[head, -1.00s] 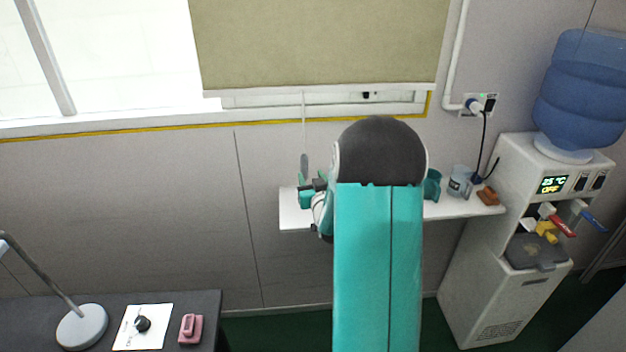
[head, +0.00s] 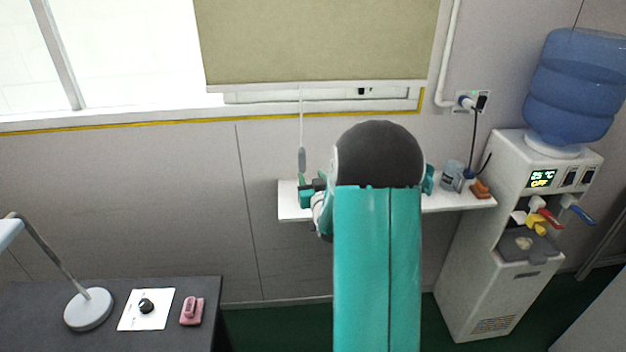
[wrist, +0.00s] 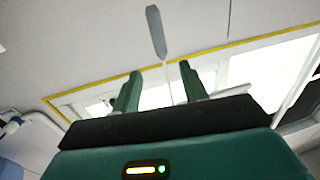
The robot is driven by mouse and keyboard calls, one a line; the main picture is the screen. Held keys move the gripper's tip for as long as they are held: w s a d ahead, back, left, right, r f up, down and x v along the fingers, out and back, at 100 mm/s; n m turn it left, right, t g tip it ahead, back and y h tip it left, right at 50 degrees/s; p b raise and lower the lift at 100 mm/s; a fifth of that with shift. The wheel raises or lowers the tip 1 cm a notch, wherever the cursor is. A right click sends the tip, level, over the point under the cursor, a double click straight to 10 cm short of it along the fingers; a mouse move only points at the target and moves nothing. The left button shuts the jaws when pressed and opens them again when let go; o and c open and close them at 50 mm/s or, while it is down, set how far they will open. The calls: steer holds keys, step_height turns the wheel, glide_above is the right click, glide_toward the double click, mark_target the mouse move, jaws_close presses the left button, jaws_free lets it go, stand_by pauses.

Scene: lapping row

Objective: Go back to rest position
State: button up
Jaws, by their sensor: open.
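My gripper (head: 308,189) is in front of the left part of the white wall shelf (head: 292,208) in the head view, mostly beside my own arm. In the wrist view its two green fingers (wrist: 158,88) stand apart with nothing between them that they touch. A grey pull handle on a cord (head: 301,160) hangs from the blind, just above my gripper in the head view. In the wrist view this grey handle (wrist: 156,32) shows beyond the fingertips, apart from them. My arm hides the middle of the shelf.
On the shelf's right part are a grey mug (head: 451,174) and a brown block (head: 480,189). A water dispenser (head: 510,240) stands at the right. A dark desk (head: 215,300) at lower left holds a lamp (head: 88,309) and a pink object (head: 191,311). The blind (head: 315,40) partly covers the window.

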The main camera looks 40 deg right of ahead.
steer(key=shift+s, duration=0.2)
steer(key=shift+s, duration=0.1)
stand_by(0.4)
